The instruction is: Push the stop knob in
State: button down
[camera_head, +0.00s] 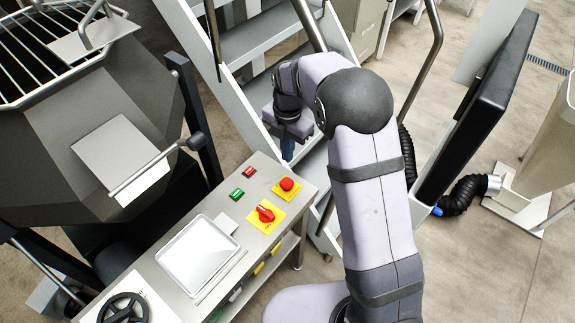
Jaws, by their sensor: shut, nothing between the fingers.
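The stop knob (287,184), a round red mushroom head on a yellow plate, sits near the far right corner of the grey control panel (222,287). I cannot tell from this view whether it is pressed in. My gripper (287,155) shows only as a small bluish tip below my wrist. It is shut and empty, beyond the panel's far edge in the picture and apart from the knob. My wrist hides most of it.
A red rotary switch (265,213) on a yellow plate sits beside the knob. A small red button (249,171) and a green button (237,194) are nearby. A white tray (198,256) lies on the panel. A stepladder (262,47) stands behind my wrist.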

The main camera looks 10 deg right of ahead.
jog(key=shift+r, duration=1.25)
